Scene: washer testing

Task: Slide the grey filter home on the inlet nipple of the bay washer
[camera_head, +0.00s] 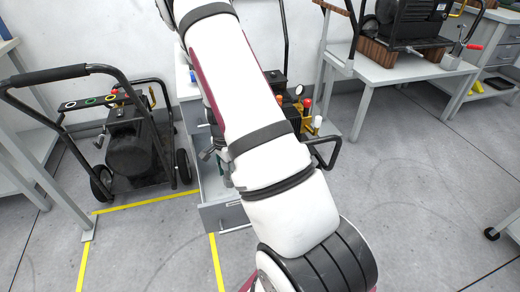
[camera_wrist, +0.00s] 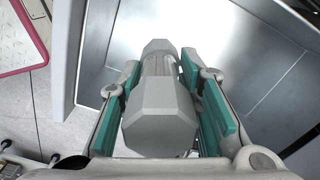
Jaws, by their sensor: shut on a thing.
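In the head view the gripper is mostly hidden behind my arm, near the open drawer (camera_head: 213,182). A black pressure washer (camera_head: 128,145) on a wheeled frame stands at the left by yellow floor lines. I cannot tell whether it is the bay washer. No inlet nipple can be made out.
The wrist view shows a bare metal drawer interior (camera_wrist: 225,45) below the filter. Another washer with red and yellow parts (camera_head: 308,115) is partly behind my arm. A further washer (camera_head: 405,25) stands on a table at the right. The floor (camera_head: 420,200) at the right is clear.

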